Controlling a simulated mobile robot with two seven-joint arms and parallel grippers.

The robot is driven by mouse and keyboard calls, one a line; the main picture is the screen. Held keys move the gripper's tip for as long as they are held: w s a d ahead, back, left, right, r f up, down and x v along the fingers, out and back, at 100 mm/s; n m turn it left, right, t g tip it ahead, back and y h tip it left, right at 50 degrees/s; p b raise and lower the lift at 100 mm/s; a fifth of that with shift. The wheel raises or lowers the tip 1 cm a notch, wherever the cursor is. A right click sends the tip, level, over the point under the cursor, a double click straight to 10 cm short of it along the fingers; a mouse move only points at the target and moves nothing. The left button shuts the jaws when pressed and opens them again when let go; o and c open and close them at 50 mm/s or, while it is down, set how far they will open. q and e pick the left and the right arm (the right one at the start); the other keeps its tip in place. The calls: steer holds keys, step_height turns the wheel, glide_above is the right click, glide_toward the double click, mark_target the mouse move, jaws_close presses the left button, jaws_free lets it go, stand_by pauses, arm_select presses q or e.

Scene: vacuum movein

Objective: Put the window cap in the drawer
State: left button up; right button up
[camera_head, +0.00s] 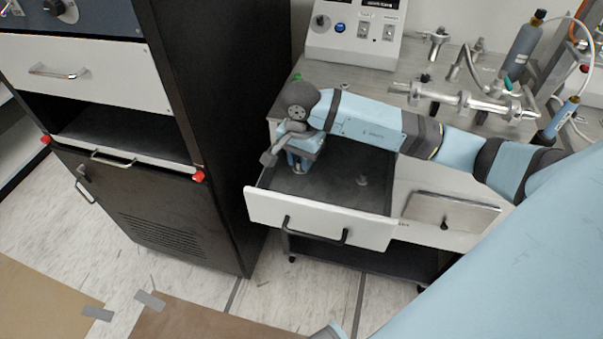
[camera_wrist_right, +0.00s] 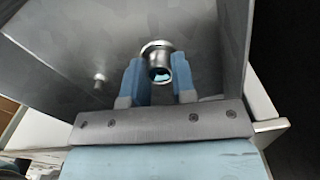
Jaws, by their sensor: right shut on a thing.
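The drawer (camera_head: 322,219) of the workbench stands pulled out, with a white front, black handle and dark inside. My right gripper (camera_head: 297,165) points down into its left part. In the right wrist view the blue fingers of this gripper (camera_wrist_right: 159,82) are shut on the window cap (camera_wrist_right: 156,50), a shiny round metal piece with a flange. The drawer walls surround it in that view. Whether the cap touches the drawer floor I cannot tell. In the head view the cap is mostly hidden by the gripper. My left gripper is not in view.
A black cabinet (camera_head: 222,130) stands close to the left. Metal pipe fittings (camera_head: 465,100) and a control box (camera_head: 355,34) are on the bench. A closed panel (camera_head: 450,211) is right of the drawer.

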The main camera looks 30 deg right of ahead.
mark_target(301, 183)
steer(key=shift+f, duration=2.9)
steer(key=shift+f+b, duration=0.1)
steer(key=shift+b, duration=0.2)
steer(key=o, duration=0.9)
step_height(301, 183, up, 12)
steer(key=shift+r+p, duration=0.15)
steer(key=shift+p, duration=0.35)
